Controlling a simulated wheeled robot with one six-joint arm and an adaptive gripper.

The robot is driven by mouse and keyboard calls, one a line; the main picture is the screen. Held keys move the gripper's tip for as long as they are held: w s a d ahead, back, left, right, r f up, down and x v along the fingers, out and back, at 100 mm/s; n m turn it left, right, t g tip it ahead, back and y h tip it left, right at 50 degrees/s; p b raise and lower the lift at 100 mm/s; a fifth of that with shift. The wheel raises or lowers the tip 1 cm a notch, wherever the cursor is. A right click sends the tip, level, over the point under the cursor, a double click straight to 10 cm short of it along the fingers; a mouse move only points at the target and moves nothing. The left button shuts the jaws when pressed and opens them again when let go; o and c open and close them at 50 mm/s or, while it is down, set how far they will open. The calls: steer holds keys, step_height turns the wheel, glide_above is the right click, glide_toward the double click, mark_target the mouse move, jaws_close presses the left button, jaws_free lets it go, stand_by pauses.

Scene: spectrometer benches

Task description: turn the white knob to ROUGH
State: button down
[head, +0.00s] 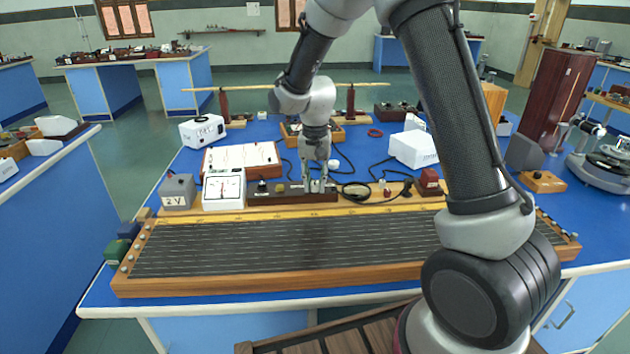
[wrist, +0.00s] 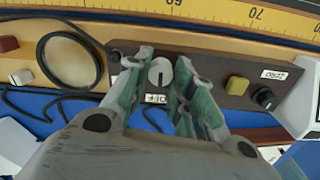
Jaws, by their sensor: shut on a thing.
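The white knob (wrist: 160,72) sits on a dark brown panel (wrist: 217,72), which in the head view (head: 268,199) lies behind the long wire board. My gripper (wrist: 160,60) is over the panel with one finger on each side of the knob, shut on it. The knob's dark pointer line runs nearly up and down in the wrist view. A small white label (wrist: 157,99) is beside the knob, partly between the fingers and upside down; I cannot read it surely. In the head view my gripper (head: 317,187) hides the knob.
A yellow button (wrist: 237,85) and a black knob (wrist: 265,98) are on the same panel. A meter (head: 224,188) and a grey 2V box (head: 178,191) stand left of the panel. A white box (head: 413,149) stands behind right.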

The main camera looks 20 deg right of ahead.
mark_target(314, 184)
steer(key=n, duration=0.6)
steer(key=shift+a, duration=0.1)
steer(key=n, duration=0.5)
steer(key=shift+n, duration=0.4)
stand_by(0.3)
steer(key=c, duration=1.2)
jaws_free()
steer(key=shift+r, duration=0.1)
step_height(314, 184, up, 12)
